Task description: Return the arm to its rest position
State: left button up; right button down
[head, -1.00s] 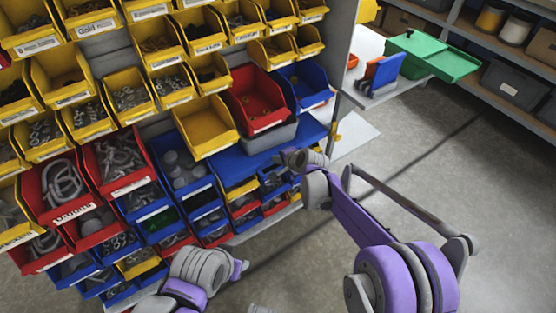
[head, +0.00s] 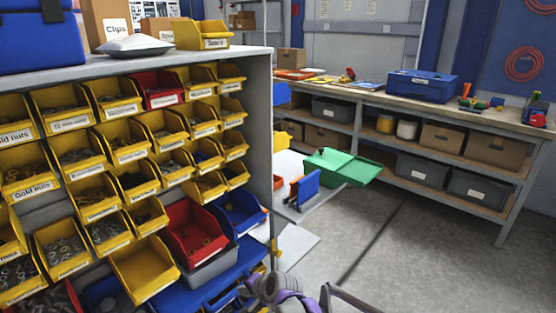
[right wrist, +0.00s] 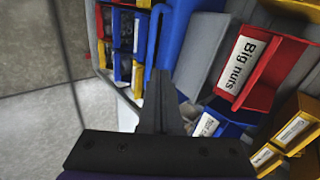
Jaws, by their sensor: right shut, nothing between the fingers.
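My right arm shows at the bottom edge of the head view, with its purple and grey links mostly cut off. My right gripper (head: 256,284) is low in front of the bin rack, near the blue bottom shelf. In the right wrist view the fingers (right wrist: 160,92) are together and empty, pointing toward the rack's lower bins. My left arm and gripper are out of view.
The bin rack (head: 262,130) with yellow, red and blue bins fills the left. A red bin labelled "Big nuts" (right wrist: 285,60) is close by in the wrist view. A green tray (head: 345,168) and workbench (head: 450,112) stand beyond. Grey floor (head: 430,255) is open at right.

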jog(key=s+d+r+n+h, duration=0.2)
jog(key=s+d+r, duration=0.3)
jog(key=s+d, duration=0.55)
jog(key=s+d+f+n+g+h, duration=0.1)
jog(key=s+d+f+n+h, duration=0.15)
jog(key=s+d, duration=0.85)
jog(key=s+d+f+n+h, duration=0.1)
jog(key=s+d+n+h, duration=0.15)
jog(key=s+d, duration=0.8)
pick_arm(q)
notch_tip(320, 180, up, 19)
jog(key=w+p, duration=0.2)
jog(key=p, duration=1.4)
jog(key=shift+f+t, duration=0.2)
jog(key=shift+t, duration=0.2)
pick_arm(e)
notch_tip(320, 180, up, 18)
jog(key=a, duration=0.2)
jog(key=shift+a+r, duration=0.25)
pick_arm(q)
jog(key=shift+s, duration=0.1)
